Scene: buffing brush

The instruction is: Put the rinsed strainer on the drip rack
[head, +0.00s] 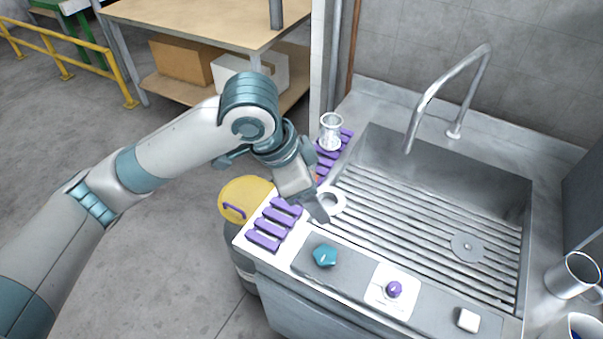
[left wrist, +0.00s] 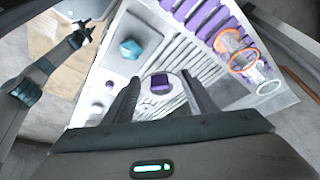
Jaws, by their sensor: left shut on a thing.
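My left gripper (head: 318,207) is over the left end of the sink, pointing down beside the drip rack. Its fingers are shut on the strainer, a pale round ring (head: 334,199) in the head view. In the left wrist view a purple block (left wrist: 160,82) on a white round piece shows between the fingertips. The drip rack (head: 274,224) is a row of purple bars on the counter left of the sink; it also shows in the left wrist view (left wrist: 205,20). My right gripper (left wrist: 84,34) is small at the left of the left wrist view, prongs apart and empty.
A teal knob (head: 325,255), a purple knob (head: 394,289) and a white block (head: 468,320) line the front ledge. The faucet (head: 462,90) arches over the sink.

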